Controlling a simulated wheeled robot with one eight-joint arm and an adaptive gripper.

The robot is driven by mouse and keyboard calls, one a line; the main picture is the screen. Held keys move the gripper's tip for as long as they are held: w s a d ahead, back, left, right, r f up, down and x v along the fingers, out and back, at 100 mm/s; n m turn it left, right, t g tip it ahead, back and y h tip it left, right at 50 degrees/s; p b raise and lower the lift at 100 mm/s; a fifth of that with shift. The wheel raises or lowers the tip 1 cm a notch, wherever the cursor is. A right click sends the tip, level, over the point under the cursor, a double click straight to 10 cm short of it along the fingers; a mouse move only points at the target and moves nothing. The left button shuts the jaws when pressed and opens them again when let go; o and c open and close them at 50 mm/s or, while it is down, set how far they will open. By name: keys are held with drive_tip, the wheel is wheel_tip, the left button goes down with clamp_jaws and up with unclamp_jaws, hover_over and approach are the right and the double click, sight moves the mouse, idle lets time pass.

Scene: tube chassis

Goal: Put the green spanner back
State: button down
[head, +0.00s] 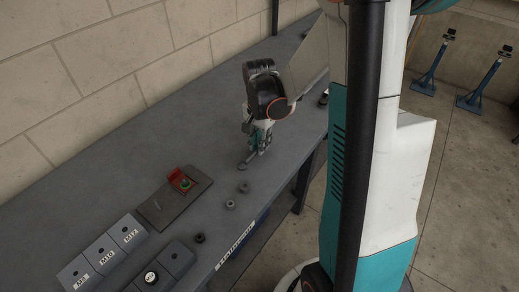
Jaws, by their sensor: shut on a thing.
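My gripper (257,151) points down, low over the grey bench, and is shut on a spanner-like tool. One rounded grey end of this spanner (246,161) shows to the lower left of the fingers, at or just above the bench top. The rest of it is hidden by the gripper, and I cannot make out a green part on it.
Grey bins (103,252) labelled M8, M10 and M12 stand at the front left. Several nut-like parts (230,204) lie near the bench's front edge. A wall runs behind.

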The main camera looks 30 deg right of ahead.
drive_tip(key=shift+f, duration=1.1)
drive_tip(key=shift+f+b, duration=0.15)
drive_tip(key=shift+b, duration=0.25)
drive_tip(key=c, duration=1.5)
unclamp_jaws()
drive_tip(key=shift+c, duration=0.2)
wheel_tip(320, 180, up, 12)
drive_tip(key=p, duration=0.4)
drive_tip(key=shift+p, duration=0.3)
